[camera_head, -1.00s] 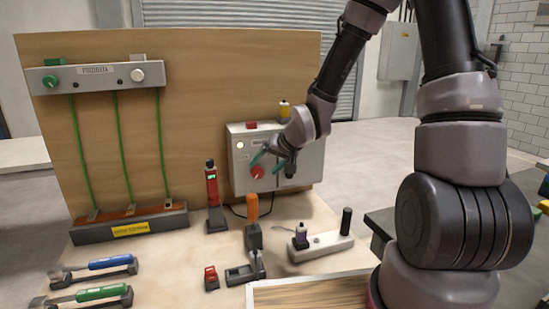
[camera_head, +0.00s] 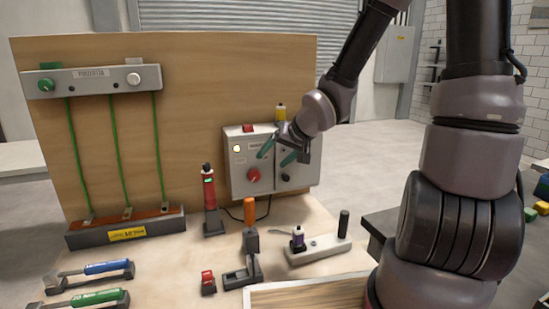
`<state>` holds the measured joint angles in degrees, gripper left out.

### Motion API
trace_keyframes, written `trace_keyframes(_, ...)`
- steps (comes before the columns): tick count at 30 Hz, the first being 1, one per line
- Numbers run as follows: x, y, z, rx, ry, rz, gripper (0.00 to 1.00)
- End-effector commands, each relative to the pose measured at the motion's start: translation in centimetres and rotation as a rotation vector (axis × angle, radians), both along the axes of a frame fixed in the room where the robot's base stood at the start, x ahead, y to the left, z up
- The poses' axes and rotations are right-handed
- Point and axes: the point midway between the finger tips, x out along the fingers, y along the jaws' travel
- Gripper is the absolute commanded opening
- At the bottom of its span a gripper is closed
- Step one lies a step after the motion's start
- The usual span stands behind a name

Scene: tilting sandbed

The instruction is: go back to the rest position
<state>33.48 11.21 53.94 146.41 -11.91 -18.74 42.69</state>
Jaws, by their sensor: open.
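My gripper (camera_head: 276,155) has two green-tipped fingers spread apart with nothing between them. It hangs in front of the grey control box (camera_head: 238,183), at the height of its upper half. The box carries a red knob (camera_head: 254,175) below and left of the fingers, a small black knob (camera_head: 286,177) to its right, and a lit white lamp (camera_head: 237,149). The fingers look clear of the red knob. My arm comes down from the upper right and hides part of the box's right side.
A wooden panel (camera_head: 200,90) stands behind the bench. A red device (camera_head: 209,195), an orange-handled clamp (camera_head: 251,235), a grey base with a black post (camera_head: 318,250) and a wooden tray (camera_head: 262,293) stand on the bench. Blue-handled (camera_head: 107,267) and green-handled (camera_head: 97,298) tools lie front left.

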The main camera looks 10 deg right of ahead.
Motion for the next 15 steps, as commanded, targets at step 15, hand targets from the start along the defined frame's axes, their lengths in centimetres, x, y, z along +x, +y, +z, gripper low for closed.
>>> trace_keyframes(15,-1.4,-8.3,4.6,-0.298,0.019,-0.167,0.80)
